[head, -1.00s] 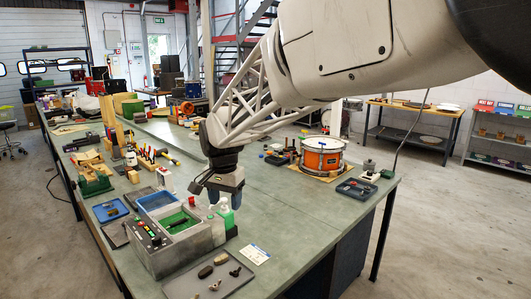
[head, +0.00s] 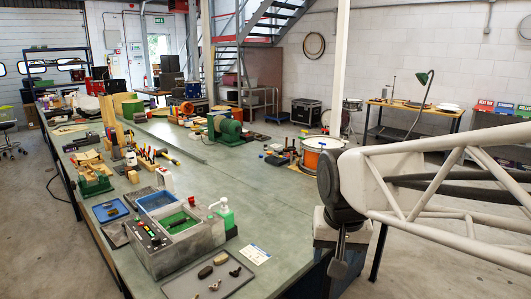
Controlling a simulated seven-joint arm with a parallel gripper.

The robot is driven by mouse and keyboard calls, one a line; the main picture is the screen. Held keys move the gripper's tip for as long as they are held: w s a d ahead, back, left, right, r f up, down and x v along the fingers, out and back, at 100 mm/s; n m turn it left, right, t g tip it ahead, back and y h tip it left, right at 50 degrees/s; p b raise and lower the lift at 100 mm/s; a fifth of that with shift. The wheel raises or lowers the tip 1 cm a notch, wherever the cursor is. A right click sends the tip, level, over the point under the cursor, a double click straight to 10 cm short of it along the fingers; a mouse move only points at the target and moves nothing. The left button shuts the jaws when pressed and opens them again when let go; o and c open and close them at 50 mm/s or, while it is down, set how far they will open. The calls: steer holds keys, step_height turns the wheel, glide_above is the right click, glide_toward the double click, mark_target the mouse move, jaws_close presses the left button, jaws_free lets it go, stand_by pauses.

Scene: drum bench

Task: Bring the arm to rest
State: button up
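My arm comes in from the right edge. My gripper (head: 338,266) hangs below the dark wrist joint, pointing down, at the front right edge of the bench (head: 265,190). I see it nearly edge-on, so the gap between its fingers does not show. I see nothing held in it. The orange drum (head: 322,152) stands on the bench just behind the wrist, its lower right part covered by my arm. The bench corner on the right is hidden behind my arm.
A dark tray with small parts (head: 208,280) lies in front. A green grinder (head: 228,130) stands farther back. The bench middle is clear.

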steer(key=s+d+f, duration=0.2)
steer(key=s, duration=0.3)
steer(key=s+d+f+n, duration=0.1)
steer(key=s+d+f, duration=0.1)
steer(key=s, duration=0.3)
steer(key=shift+s+d+t, duration=0.3)
steer(key=shift+s+d, duration=0.1)
steer(key=shift+d, duration=0.25)
steer(key=shift+c, duration=0.4)
stand_by(0.9)
